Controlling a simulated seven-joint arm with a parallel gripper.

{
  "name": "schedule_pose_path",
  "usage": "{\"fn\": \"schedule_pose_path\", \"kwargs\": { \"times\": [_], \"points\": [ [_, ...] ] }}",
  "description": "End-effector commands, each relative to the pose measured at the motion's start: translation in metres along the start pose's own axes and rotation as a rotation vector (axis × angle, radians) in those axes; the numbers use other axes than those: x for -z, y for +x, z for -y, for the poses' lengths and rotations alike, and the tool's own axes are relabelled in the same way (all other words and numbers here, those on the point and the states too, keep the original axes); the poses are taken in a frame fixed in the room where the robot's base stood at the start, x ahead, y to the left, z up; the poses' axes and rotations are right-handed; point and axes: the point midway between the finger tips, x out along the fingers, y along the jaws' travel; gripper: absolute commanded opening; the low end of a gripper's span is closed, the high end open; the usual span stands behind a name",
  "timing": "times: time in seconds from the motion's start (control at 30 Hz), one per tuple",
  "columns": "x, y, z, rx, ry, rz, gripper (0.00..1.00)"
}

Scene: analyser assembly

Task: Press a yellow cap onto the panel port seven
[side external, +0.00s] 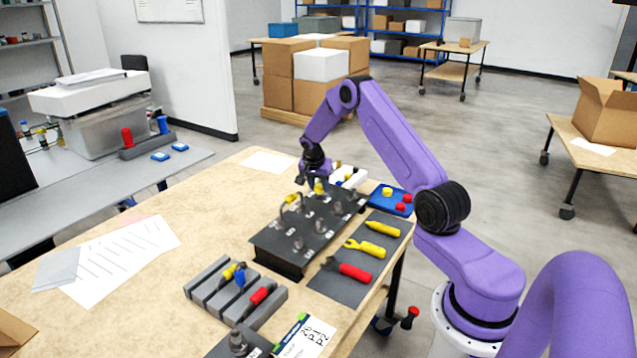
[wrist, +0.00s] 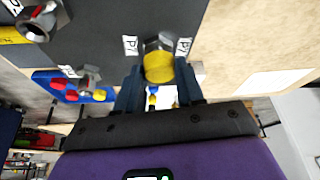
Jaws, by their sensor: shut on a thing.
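My gripper (side external: 317,178) is shut on a yellow cap (side external: 319,188) over the far edge of the dark panel (side external: 275,250). In the wrist view the yellow cap (wrist: 158,68) sits between my two fingertips (wrist: 158,85), against a metal port (wrist: 157,42). The cap looks in line with the port and touching it; how far it is seated cannot be told.
A blue tray (side external: 378,197) with yellow and red caps lies right of the panel. A dark mat (side external: 333,284) holds yellow and red tools. A grey slotted rack (side external: 262,314) with coloured connectors stands in front. The table's left part holds papers (side external: 118,258).

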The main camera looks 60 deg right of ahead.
Motion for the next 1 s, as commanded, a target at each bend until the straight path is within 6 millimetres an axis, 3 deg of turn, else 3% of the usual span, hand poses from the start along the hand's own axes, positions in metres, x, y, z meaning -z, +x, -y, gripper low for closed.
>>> {"fn": "schedule_pose_path", "kwargs": {
  "times": [0.13,0.17,0.23,0.27,0.67,1.0],
  "points": [
    [-0.002,0.004,0.000,-0.001,0.000,0.001,0.10],
    [-0.002,0.004,0.000,-0.001,0.000,0.001,0.41],
    [-0.002,0.003,0.000,-0.001,0.000,0.001,0.64],
    [-0.002,0.003,0.000,-0.001,0.000,0.001,0.67],
    [-0.001,-0.004,0.000,0.001,0.000,-0.001,0.67],
    [-0.001,-0.064,0.001,0.003,0.000,-0.003,0.67]
  ]
}}
